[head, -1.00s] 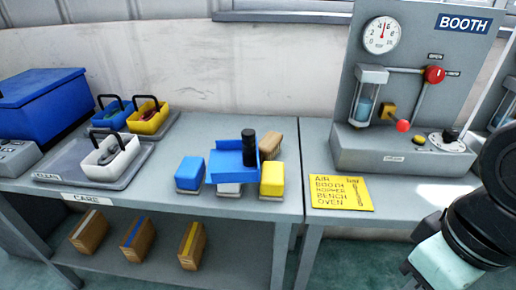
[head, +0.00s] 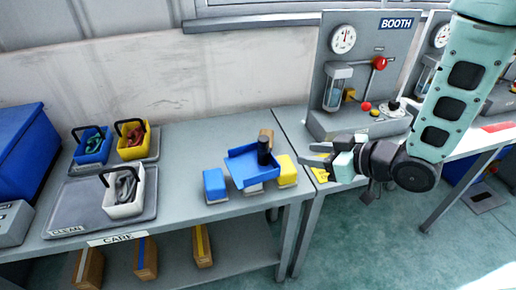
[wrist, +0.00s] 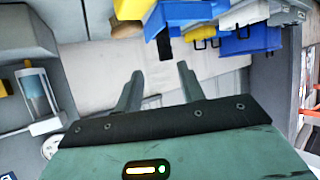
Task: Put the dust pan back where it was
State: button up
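The blue dust pan (head: 240,168) lies on the care table among several coloured blocks, its black handle (head: 263,151) standing up. A blue pan-like shape with a black piece also shows at the top of the wrist view (wrist: 190,14). My gripper (head: 316,155) is to the right of the pan, above the gap between the two tables, with its fingers pointing left. In the wrist view its two fingers (wrist: 159,72) are apart with nothing between them. The gripper is open and not touching the pan.
A blue block (head: 214,185) and a yellow block (head: 286,171) flank the pan, with a tan block (head: 266,135) behind. A grey tray (head: 75,205) holds a white caddy (head: 125,195). The booth panel (head: 350,75) stands behind my gripper. Table between caddy and blocks is clear.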

send_near(259, 145)
jog(key=shift+y, duration=0.4)
jog(key=w+a+f, duration=0.2)
jog(key=w, duration=0.1)
jog(key=w+f, duration=0.1)
jog(key=f, duration=0.1)
jog(key=shift+w+a, duration=0.4)
jog(key=shift+p+x, duration=1.15)
jog(key=shift+x, duration=1.7)
jog(key=shift+f, duration=0.1)
jog(key=shift+c, duration=0.3)
grip_shut()
